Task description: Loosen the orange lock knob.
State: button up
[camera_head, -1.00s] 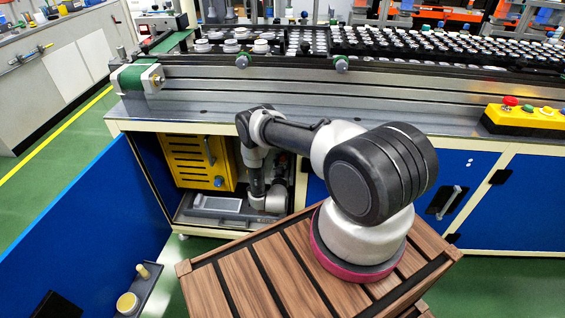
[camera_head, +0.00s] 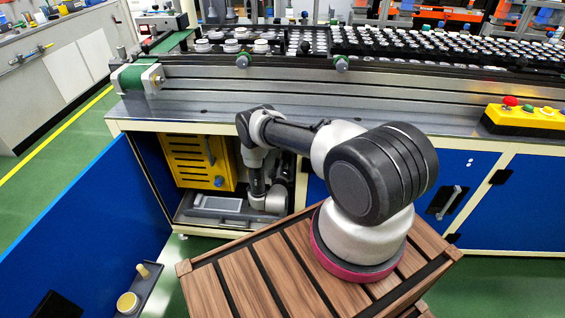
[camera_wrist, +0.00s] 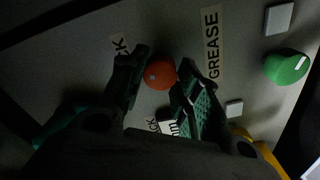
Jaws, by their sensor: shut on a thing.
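The right finger hides part of the knob's edge. In the head view my arm reaches into the open cabinet, and the orange knob and my fingers are not visible there.
A green knob (camera_wrist: 287,66) and a pale square (camera_wrist: 279,18) are on the panel right of my gripper. The cabinet holds a yellow slotted box (camera_head: 195,160). Its blue door (camera_head: 95,225) stands open at left. A conveyor (camera_head: 350,85) runs above.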

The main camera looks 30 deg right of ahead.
jog(key=shift+w+n, duration=0.1)
jog(key=shift+n, duration=2.1)
jog(key=o, duration=1)
